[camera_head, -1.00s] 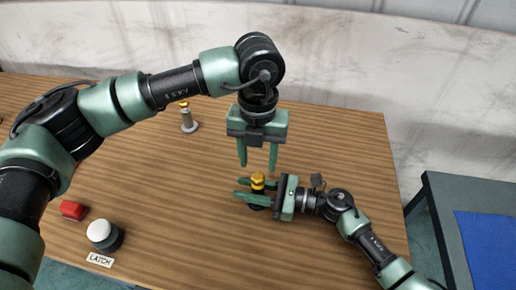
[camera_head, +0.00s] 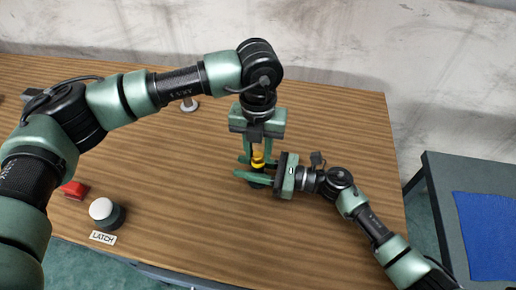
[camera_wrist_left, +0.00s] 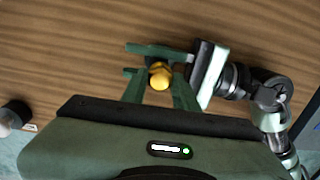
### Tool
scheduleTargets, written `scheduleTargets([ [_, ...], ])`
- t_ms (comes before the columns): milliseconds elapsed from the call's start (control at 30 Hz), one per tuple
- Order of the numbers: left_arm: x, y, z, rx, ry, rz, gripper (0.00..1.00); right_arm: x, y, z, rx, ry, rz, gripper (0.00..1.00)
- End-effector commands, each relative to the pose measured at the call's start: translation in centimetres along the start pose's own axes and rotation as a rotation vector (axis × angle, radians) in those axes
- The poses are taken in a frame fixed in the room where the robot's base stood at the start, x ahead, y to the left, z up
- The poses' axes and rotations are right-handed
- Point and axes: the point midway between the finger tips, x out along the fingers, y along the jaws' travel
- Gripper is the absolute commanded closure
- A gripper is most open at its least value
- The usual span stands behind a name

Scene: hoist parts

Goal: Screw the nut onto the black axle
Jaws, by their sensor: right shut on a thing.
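The yellow nut (camera_head: 257,158) sits at the top of the black axle (camera_head: 260,183), which is mostly hidden by the grippers. My right gripper (camera_head: 250,172) reaches in from the right and is shut on the black axle, just below the nut. My left gripper (camera_head: 257,153) points down from above with its fingers on either side of the nut. In the left wrist view the nut (camera_wrist_left: 160,76) lies between the left fingers (camera_wrist_left: 159,88), with gaps beside it, so the left gripper looks open. How far the nut is threaded is hidden.
A grey post (camera_head: 190,104) stands at the back, partly behind my left arm. A white-topped button (camera_head: 102,209) with a LATCH label and a red block (camera_head: 74,189) are at the front left. A side table with a blue mat (camera_head: 487,232) is at right.

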Motion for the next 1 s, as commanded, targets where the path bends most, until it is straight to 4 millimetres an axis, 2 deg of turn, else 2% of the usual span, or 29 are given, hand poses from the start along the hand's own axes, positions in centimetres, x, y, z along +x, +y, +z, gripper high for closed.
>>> scheduleTargets([
  [167, -0.05, 0.05, 0.03, 0.114, -0.001, 0.001, 1.00, -0.01, 0.01, -0.02, 0.001, 0.000, 0.000, 1.00],
  [700, 0.01, 0.09, 0.05, 1.238, 0.001, 0.002, 1.00, -0.02, 0.01, -0.02, 0.001, 0.000, 0.000, 1.00],
  [867, 0.03, 0.08, 0.06, 1.276, 0.001, 0.002, 1.00, -0.03, 0.01, -0.02, 0.000, 0.000, 0.000, 1.00],
  [900, 0.03, 0.09, 0.06, 1.276, 0.001, 0.002, 0.68, -0.03, 0.01, -0.02, 0.000, 0.000, 0.000, 1.00],
  [1000, 0.03, 0.08, 0.05, 1.275, 0.001, 0.002, 0.46, -0.03, 0.01, -0.02, 0.001, 0.000, 0.000, 1.00],
])
